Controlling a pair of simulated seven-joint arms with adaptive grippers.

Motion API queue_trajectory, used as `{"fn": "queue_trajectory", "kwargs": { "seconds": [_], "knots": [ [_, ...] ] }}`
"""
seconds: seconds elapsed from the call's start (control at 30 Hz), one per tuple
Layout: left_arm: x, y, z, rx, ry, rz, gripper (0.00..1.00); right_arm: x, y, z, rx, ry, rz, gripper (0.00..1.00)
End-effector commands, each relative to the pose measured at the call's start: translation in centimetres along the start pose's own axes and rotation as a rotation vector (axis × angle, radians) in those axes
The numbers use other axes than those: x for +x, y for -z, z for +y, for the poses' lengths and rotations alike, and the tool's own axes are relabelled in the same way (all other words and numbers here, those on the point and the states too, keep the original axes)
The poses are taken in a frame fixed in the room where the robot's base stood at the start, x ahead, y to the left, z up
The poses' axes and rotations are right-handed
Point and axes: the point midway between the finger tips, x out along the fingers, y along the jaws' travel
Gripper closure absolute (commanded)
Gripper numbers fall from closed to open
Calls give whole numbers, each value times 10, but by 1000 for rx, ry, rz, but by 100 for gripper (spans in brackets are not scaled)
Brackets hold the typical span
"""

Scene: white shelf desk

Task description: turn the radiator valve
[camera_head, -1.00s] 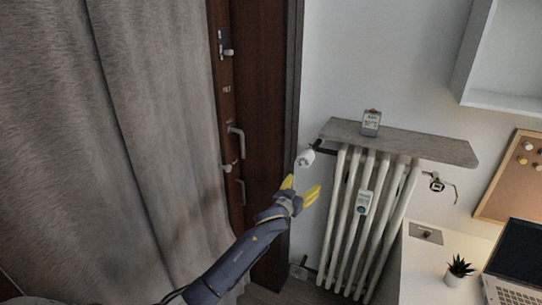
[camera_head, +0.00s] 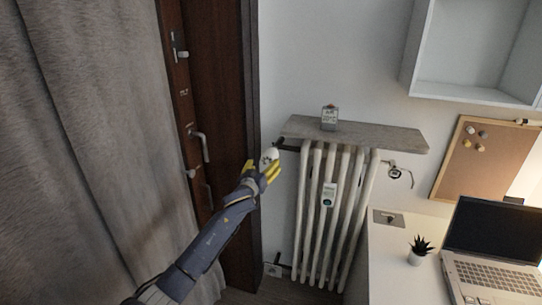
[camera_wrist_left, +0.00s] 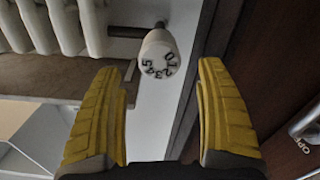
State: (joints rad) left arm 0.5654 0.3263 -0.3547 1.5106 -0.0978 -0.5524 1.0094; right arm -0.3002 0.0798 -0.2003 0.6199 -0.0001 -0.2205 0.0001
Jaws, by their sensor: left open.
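The radiator valve (camera_head: 269,155) is a white round knob at the upper left of the radiator (camera_head: 322,215). In the left wrist view the knob (camera_wrist_left: 159,54) shows its numbered face, ahead of the fingertips and roughly between their lines. My left gripper (camera_head: 261,170) has yellow fingers and is at the knob, covering part of it in the head view. In the left wrist view my left gripper (camera_wrist_left: 160,80) is open with nothing between its fingers; the knob appears just beyond them. My right gripper is not in view.
A grey shelf (camera_head: 355,135) lies over the radiator and carries a small display (camera_head: 329,118). A dark wooden door (camera_head: 215,120) with handles stands close to the left of the valve. A white desk (camera_head: 400,270) with a laptop (camera_head: 494,235) and a plant (camera_head: 419,249) is at the right.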

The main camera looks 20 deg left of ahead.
Motion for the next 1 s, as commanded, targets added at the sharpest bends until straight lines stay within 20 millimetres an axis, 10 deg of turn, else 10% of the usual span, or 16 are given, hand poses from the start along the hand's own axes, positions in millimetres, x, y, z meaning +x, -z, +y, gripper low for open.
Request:
{"fn": "queue_trajectory", "kwargs": {
  "seconds": [0.5, 1.0],
  "knots": [
    [69, 0, 0, 0, 1, -1, 27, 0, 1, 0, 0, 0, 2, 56],
    [92, 0, 0, 0, -1, 0, 27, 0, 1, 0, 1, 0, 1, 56]
  ]
}}
